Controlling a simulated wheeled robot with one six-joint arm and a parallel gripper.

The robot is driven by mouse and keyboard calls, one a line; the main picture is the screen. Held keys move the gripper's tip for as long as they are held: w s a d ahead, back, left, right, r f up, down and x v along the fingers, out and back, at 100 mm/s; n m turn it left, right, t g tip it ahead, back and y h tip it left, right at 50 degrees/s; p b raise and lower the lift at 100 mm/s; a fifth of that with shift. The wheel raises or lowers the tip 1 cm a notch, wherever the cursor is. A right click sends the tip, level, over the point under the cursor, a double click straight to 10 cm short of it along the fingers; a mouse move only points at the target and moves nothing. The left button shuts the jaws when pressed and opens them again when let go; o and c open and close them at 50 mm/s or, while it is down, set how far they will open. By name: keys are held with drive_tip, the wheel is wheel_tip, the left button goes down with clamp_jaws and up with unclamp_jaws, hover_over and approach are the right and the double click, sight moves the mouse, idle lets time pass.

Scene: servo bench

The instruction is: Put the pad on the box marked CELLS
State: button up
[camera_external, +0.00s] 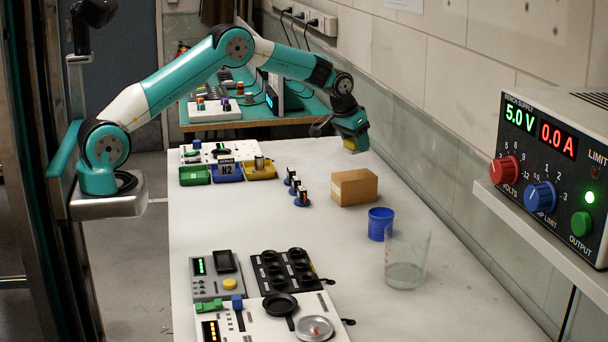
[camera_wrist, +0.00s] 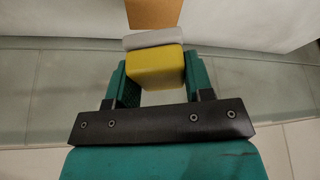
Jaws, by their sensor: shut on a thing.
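My gripper (camera_external: 352,128) is at the far right of the bench, near the wall. It is shut on a yellow pad with a grey layer (camera_wrist: 155,68), held between the two green fingers in the wrist view. A bit of the pad's yellow (camera_external: 349,145) shows under the gripper in the external view. A plain brown cardboard box (camera_external: 350,188) stands on the bench in front of and below the gripper. It also shows at the top of the wrist view (camera_wrist: 153,12), apart from the pad. I can read no CELLS marking on it in either view.
A blue cup (camera_external: 380,224) and a clear beaker (camera_external: 406,262) stand in front of the box. Green, blue and yellow bins (camera_external: 228,178) are further left; panels (camera_external: 270,318) fill the near left.

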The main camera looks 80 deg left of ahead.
sight(358, 174)
drive_tip(key=shift+f+p, duration=0.65)
drive_tip(key=shift+f, duration=2.65)
drive_tip(key=shift+f, duration=0.1)
drive_tip(key=shift+f, duration=0.15)
drive_tip(key=o, duration=0.9)
drive_tip(key=shift+r, duration=0.2)
